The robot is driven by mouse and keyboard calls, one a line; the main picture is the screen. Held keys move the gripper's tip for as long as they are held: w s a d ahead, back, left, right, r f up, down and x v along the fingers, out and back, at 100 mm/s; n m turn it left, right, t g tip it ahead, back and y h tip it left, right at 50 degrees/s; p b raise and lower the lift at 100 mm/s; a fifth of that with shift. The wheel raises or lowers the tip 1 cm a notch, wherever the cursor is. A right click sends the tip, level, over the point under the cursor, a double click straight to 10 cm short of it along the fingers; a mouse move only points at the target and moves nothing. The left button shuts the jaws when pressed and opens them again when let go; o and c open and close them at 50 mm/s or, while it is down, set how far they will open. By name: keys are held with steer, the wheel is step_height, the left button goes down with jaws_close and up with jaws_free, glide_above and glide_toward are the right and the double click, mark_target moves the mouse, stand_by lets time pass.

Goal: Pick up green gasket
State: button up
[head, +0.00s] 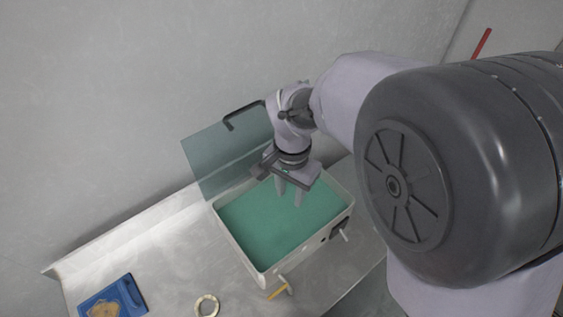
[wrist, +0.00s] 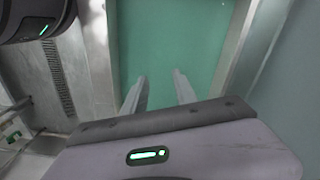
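I cannot make out a separate green gasket in either view. A white box (head: 238,252) on the metal table has a flat green inside surface (head: 280,228), which also fills the upper middle of the wrist view (wrist: 165,45). My gripper (head: 290,197) points down over the far part of the box. Its two fingers are apart with nothing between them, as the wrist view (wrist: 159,84) also shows. Whether the fingertips are below the box's rim, I cannot tell.
A tinted clear lid (head: 225,155) with a dark handle stands open at the box's back. A cream ring (head: 206,306) and a blue board (head: 112,300) with a tan piece lie on the table (head: 165,250) at left. A yellow-tipped lever (head: 278,292) sticks out at the box's front.

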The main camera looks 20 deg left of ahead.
steer(key=b, duration=0.3)
glide_above(291, 225)
steer(key=f, duration=1.1)
steer(key=shift+s+d+f, duration=0.1)
steer(key=shift+s+d, duration=0.05)
steer(key=shift+s, duration=0.15)
steer(key=f, duration=0.1)
steer(key=f+b, duration=0.1)
steer(key=f, duration=0.1)
steer(key=f+b, duration=0.1)
steer(key=shift+w+f, duration=0.25)
steer(key=shift+f, duration=0.15)
steer(key=shift+r, duration=0.15)
steer(key=shift+c, duration=0.8)
jaws_close()
